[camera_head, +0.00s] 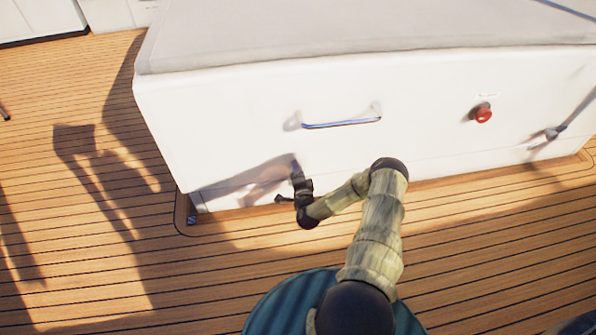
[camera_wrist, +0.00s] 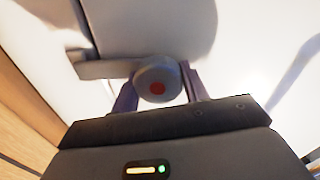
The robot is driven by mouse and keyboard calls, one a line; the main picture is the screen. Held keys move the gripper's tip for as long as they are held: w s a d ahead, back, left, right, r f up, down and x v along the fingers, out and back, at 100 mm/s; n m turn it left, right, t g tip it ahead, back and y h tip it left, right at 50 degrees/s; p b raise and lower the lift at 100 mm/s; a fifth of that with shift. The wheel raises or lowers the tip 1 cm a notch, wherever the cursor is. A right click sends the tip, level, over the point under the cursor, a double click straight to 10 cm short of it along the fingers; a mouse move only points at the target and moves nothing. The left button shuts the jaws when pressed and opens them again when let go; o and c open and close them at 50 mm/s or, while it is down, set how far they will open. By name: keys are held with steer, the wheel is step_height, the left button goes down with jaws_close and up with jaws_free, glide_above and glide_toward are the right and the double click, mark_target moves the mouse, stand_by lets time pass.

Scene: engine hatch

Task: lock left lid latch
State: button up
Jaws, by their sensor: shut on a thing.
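The white hatch front (camera_head: 240,110) stands under a grey lid top (camera_head: 350,35). My gripper (camera_head: 297,172) is at the lower left part of this front, below the handle. In the wrist view my gripper (camera_wrist: 158,90) has its fingers on both sides of a round grey knob with a red dot, the end of the left lid latch (camera_wrist: 155,68). The latch's grey arm extends left from the knob. In the head view the latch is hidden behind my gripper.
A metal bar handle (camera_head: 341,124) sits on the front above my gripper. A red button (camera_head: 483,114) is to the right, and another latch (camera_head: 553,132) is at the far right. The wooden deck (camera_head: 90,250) at left is clear.

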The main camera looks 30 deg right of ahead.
steer(key=shift+s+f, duration=0.1)
steer(key=shift+s, duration=0.05)
stand_by(0.3)
steer(key=o, duration=1)
steer(key=shift+d, duration=0.1)
